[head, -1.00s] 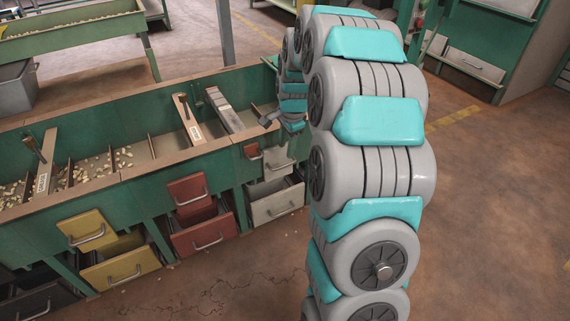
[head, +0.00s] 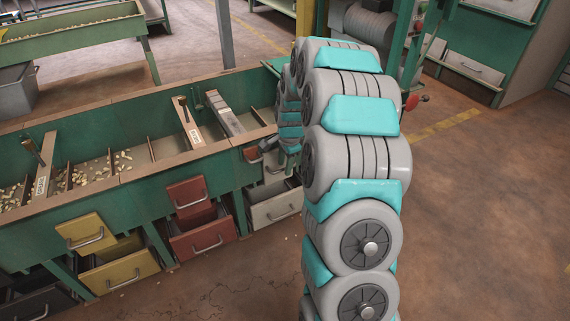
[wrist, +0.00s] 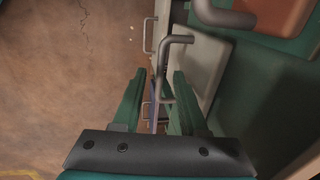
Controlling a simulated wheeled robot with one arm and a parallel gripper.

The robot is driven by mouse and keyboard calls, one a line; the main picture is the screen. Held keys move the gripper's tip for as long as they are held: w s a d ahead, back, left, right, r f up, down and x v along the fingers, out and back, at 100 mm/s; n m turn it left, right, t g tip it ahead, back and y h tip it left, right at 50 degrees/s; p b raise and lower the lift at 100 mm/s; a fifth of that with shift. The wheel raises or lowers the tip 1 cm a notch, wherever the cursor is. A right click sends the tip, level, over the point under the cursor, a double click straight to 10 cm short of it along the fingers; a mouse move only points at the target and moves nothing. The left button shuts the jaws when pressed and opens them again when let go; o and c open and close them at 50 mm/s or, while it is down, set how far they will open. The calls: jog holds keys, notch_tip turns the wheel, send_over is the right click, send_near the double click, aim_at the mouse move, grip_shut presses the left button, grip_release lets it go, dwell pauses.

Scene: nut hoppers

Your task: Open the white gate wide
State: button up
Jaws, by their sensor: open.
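The white gate (wrist: 204,66) shows in the wrist view as a pale panel just right of my gripper (wrist: 158,76). Its grey bar handle (wrist: 177,40) reaches down between my two green fingers, which are apart and not closed on it. In the head view the white gate (head: 274,172) is at the right end of the green hopper bench, above an open white drawer (head: 275,208), and is partly hidden by my arm. My gripper (head: 268,147) is close in front of it there.
Larger red (head: 187,191) and yellow (head: 84,231) gates are farther left. The floor to the right is clear.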

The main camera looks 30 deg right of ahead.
jog(key=shift+c, duration=0.3)
grip_shut()
dwell(1.0)
